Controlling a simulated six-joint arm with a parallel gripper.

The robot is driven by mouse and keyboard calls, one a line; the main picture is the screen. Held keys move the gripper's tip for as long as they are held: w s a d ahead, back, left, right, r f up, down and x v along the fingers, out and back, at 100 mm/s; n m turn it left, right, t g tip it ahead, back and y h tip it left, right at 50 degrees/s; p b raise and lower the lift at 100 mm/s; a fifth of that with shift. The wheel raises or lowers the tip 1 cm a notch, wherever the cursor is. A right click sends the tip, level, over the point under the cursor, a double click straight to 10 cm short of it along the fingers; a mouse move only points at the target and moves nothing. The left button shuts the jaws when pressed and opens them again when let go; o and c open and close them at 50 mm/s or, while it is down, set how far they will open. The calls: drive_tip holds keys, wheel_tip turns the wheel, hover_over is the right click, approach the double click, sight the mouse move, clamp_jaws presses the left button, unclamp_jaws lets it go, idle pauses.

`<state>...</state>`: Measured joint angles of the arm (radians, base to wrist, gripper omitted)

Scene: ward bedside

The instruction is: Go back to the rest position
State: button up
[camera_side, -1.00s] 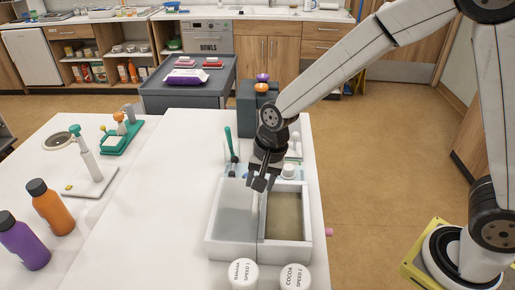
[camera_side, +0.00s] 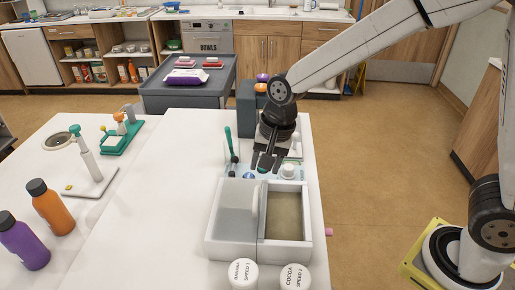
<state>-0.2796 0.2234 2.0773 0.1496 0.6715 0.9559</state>
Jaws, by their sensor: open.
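My gripper (camera_side: 266,164) hangs above the back part of the white table (camera_side: 150,220), pointing down. Its jaws are open and I see nothing between them. It is behind and above the white two-compartment container (camera_side: 214,238). The container's left compartment is pale grey and its right one holds a brownish filling. A white upright piece stands at the divider between them. My gripper hides part of the small tray area behind the container.
A green-handled tool (camera_side: 230,145) stands left of my gripper. A small white cup (camera_side: 289,171) is close on its right. A dark grey block (camera_side: 246,105) with purple and orange cups is behind. Orange (camera_side: 52,208) and purple (camera_side: 22,240) bottles stand left.

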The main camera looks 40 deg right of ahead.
drive_tip(key=s+d+f+n+t+h, duration=0.1)
drive_tip(key=s+d+f+n, duration=0.4)
drive_tip(key=s+d+n, duration=0.4)
drive_tip(key=s+d, duration=0.1)
drive_tip(key=d, duration=0.2)
drive_tip(key=shift+d+h, duration=0.3)
drive_tip(key=shift+d, duration=0.05)
